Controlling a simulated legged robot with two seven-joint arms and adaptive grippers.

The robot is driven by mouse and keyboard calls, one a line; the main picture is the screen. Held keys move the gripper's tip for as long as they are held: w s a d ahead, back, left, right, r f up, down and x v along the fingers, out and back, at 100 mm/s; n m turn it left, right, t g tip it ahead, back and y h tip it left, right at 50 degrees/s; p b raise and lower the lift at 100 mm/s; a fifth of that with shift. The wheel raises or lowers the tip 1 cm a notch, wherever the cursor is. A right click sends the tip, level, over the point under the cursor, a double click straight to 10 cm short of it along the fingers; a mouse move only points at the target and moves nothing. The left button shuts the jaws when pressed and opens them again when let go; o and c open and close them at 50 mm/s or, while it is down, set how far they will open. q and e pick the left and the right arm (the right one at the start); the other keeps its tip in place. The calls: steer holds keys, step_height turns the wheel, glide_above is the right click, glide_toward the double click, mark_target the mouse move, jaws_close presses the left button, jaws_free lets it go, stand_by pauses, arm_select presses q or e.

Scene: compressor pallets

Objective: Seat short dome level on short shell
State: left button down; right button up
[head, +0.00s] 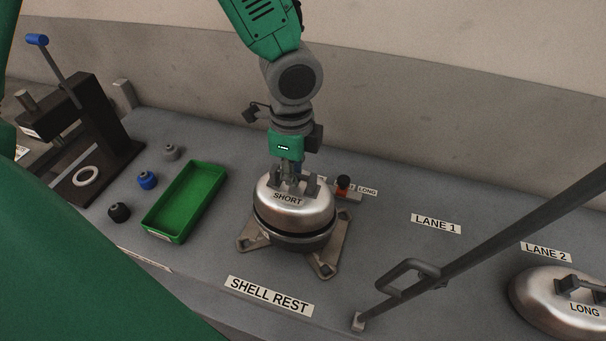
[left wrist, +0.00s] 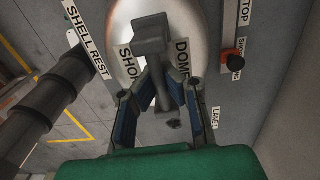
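The short dome (head: 300,207), shiny metal with a SHORT label, sits over the short shell (head: 297,243) on a grey footed base at SHELL REST. A dark band shows between dome and shell; I cannot tell whether the rim is fully seated, and the dome looks near level. My left gripper (head: 289,178) is above the dome at its handle. In the left wrist view, its blue-padded fingers (left wrist: 161,78) close around the dome's grey handle (left wrist: 151,47), and part of the dome (left wrist: 188,22) shows behind. The shell is hidden there. My right gripper is not in view.
A green tray (head: 186,203) and several small knobs lie to the left, near a black press (head: 75,125). A dome labelled LONG (head: 541,287) stands at lower right by LANE 2. A dark bar (head: 490,230) crosses the right side.

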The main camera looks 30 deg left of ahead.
arm_select(q)
steer(key=shift+a+f, duration=0.1)
steer(key=shift+a, duration=0.6)
steer(key=shift+d, duration=1.5)
steer(key=shift+a+f, duration=0.3)
steer(key=shift+a, duration=0.55)
steer(key=shift+a+f, duration=0.35)
steer(key=shift+a, duration=0.1)
steer(key=shift+d+b, duration=0.3)
steer(key=shift+d, duration=0.25)
steer(key=shift+d+r, duration=0.15)
steer(key=shift+d, duration=0.4)
steer(key=c, duration=1.8)
jaws_free()
steer(key=shift+a, duration=0.35)
steer(key=shift+a+f, duration=0.2)
steer(key=shift+a, duration=0.35)
steer(key=shift+d+r, duration=0.15)
steer(key=shift+r, duration=0.3)
steer(key=r, duration=0.7)
steer(key=shift+w+d, duration=0.2)
steer(key=shift+d, duration=0.1)
steer(key=shift+a+r, duration=0.15)
steer(key=shift+r, duration=0.9)
steer(key=shift+a+r, duration=0.1)
steer(key=shift+r, duration=0.9)
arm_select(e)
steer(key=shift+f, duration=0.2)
